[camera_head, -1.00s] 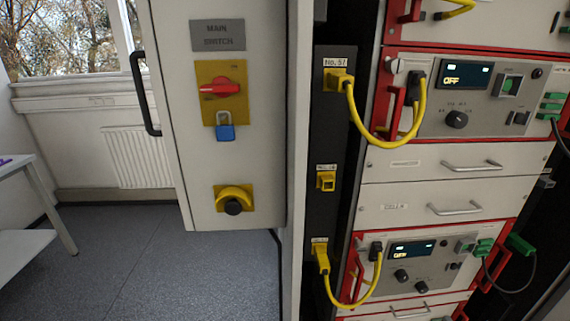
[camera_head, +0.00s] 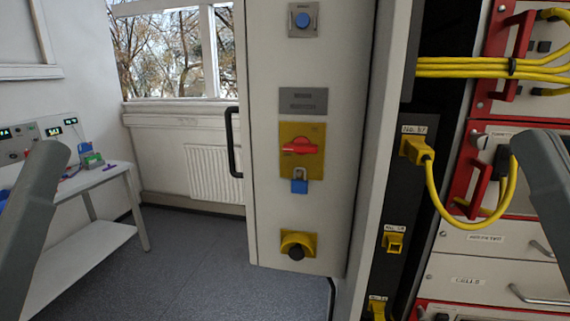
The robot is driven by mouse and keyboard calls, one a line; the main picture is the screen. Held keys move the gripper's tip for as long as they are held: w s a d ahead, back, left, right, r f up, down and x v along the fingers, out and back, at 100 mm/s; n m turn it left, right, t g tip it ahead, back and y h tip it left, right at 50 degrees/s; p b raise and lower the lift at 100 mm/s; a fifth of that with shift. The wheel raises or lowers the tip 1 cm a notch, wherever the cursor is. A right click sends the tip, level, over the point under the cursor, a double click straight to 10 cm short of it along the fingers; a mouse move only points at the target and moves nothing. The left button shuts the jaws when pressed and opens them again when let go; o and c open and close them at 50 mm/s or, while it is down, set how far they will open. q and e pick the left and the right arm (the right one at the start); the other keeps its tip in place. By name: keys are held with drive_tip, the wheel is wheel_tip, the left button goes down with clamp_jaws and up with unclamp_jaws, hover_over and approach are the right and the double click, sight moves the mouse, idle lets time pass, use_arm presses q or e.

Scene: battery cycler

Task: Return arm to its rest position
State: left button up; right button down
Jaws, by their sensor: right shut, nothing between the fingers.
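My right gripper (camera_head: 545,165) shows as a dark grey shape at the right edge, raised in front of the instrument rack. It is shut and empty, and it touches nothing that I can make out. A matching grey part of my left arm (camera_head: 32,215) rises at the left edge, in front of the side bench. Whether the left gripper is open or shut does not show. The lower parts of both arms are cut off by the picture's edges.
A grey cabinet door (camera_head: 265,190) with a red main switch (camera_head: 299,147) and blue padlock (camera_head: 299,181) stands mid-view. Yellow cables (camera_head: 435,200) hang at the rack (camera_head: 470,240). A bench (camera_head: 95,180) with instruments stands left. The floor (camera_head: 210,265) between is clear.

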wheel_tip(320, 180, up, 37)
drive_tip(key=d+h+p, duration=0.2)
drive_tip(key=h+p, duration=0.1)
drive_tip(key=p, duration=3.5)
drive_tip(key=shift+r+m, duration=0.15)
drive_tip(key=shift+m, duration=0.15)
drive_tip(key=shift+w, duration=0.1)
